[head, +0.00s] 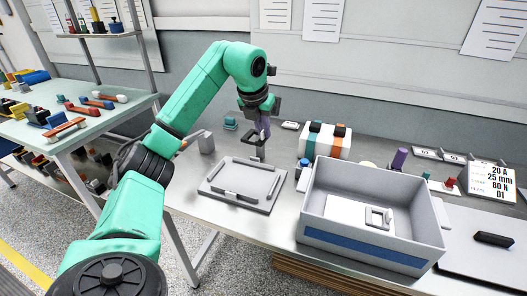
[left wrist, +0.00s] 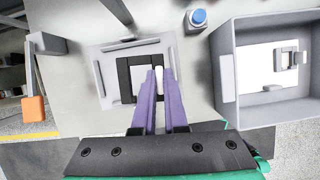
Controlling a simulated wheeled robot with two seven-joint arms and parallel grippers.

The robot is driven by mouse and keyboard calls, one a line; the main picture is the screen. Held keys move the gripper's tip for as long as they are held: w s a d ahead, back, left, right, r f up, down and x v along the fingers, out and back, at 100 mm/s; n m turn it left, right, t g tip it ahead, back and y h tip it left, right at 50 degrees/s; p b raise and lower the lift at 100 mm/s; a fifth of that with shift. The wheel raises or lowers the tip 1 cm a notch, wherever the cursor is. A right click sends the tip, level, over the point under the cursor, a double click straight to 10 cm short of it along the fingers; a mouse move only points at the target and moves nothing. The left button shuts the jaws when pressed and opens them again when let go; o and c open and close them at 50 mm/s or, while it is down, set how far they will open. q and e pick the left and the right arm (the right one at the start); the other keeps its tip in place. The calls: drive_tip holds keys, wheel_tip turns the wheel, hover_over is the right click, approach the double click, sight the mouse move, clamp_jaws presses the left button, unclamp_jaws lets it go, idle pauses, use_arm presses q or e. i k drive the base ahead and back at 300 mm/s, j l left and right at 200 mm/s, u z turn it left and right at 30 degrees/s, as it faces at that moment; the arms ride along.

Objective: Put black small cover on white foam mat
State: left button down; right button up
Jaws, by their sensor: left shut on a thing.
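My left gripper (head: 263,127), with purple fingers in the left wrist view (left wrist: 160,75), is shut on the black small cover (head: 256,152), a dark open frame. It holds the cover in the air over the back of a grey fixture tray (head: 215,188). In the left wrist view the cover (left wrist: 124,76) is partly hidden by the fingers. The white foam mat (head: 340,209) lies on the floor of a grey bin (head: 318,190) to the right, also seen in the left wrist view (left wrist: 255,68). A small grey frame (head: 378,218) lies on the mat's right part.
The bin's raised walls stand between the gripper and the mat. A black piece (head: 494,238) lies on a grey panel at the right. A side table (head: 90,118) with tools stands left.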

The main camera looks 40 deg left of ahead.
sight(341, 211)
drive_tip(key=i+l, duration=0.1)
drive_tip(key=l, duration=0.85)
drive_tip(key=i+l, duration=0.15)
drive_tip(key=l, duration=0.3)
